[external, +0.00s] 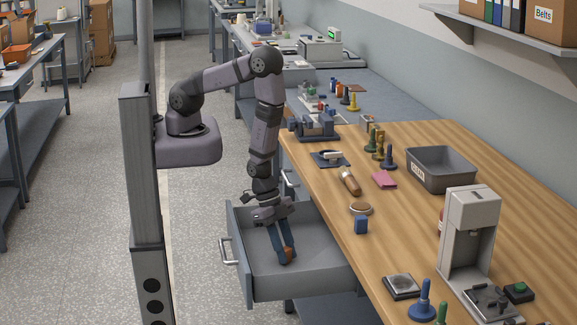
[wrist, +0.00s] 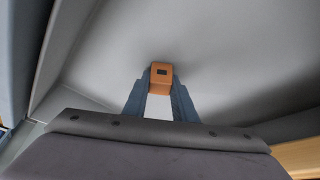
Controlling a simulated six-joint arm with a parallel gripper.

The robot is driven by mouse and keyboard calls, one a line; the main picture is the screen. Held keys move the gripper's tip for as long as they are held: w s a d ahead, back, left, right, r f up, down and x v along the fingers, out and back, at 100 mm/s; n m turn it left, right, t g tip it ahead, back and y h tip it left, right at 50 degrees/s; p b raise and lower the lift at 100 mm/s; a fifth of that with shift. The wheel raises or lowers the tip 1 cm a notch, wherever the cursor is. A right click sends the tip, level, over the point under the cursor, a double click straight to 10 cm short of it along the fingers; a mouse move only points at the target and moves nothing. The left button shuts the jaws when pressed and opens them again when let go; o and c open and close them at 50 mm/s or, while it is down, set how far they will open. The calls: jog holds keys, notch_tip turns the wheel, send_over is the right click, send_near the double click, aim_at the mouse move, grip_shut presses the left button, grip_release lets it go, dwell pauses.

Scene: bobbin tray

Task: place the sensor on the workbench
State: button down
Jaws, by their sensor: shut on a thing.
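The sensor (wrist: 161,74) is a small orange block with a dark window on its face. In the wrist view it sits between the tips of my gripper (wrist: 160,88), which is shut on it. In the external view my gripper (external: 285,254) reaches down into the open drawer (external: 322,278), and the orange sensor shows at its fingertips. I cannot tell whether the sensor touches the drawer floor. The wooden workbench (external: 420,230) is to the right of the drawer and higher than it.
The bench's near left edge and the drawer walls are close to my arm. On the bench are a blue block (external: 361,225), a round disc (external: 360,209), a wooden-handled tool (external: 349,181), a pink pad (external: 384,180) and a grey bin (external: 440,170). Bare wood lies around them.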

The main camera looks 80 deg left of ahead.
aim_at(288, 247)
jog(key=shift+r, duration=0.1)
jog(key=shift+r+b, duration=0.45)
jog(key=shift+r, duration=4.5)
jog(key=shift+w+a+r, duration=0.15)
jog(key=shift+w+r, duration=0.05)
jog(key=shift+w, duration=0.25)
jog(key=w+a+r+n+t+y, duration=0.1)
jog(key=w+a+r+n+y, duration=0.1)
jog(key=w+a+r+n, duration=0.6)
jog(key=w+a+r+n+t+y, duration=0.15)
jog(key=w+a+r, duration=0.4)
jog(key=w, duration=0.65)
jog(key=w+d+r, duration=0.2)
jog(key=w+d, duration=0.7)
jog(key=w, duration=0.3)
jog(key=w+d+f+m+g+h+b, duration=0.1)
jog(key=w+d+m, duration=0.2)
jog(key=d, duration=0.9)
jog(key=shift+w+d+f+m+h, duration=0.25)
jog(key=shift+w+d+m+h, duration=0.15)
jog(key=shift+w, duration=0.25)
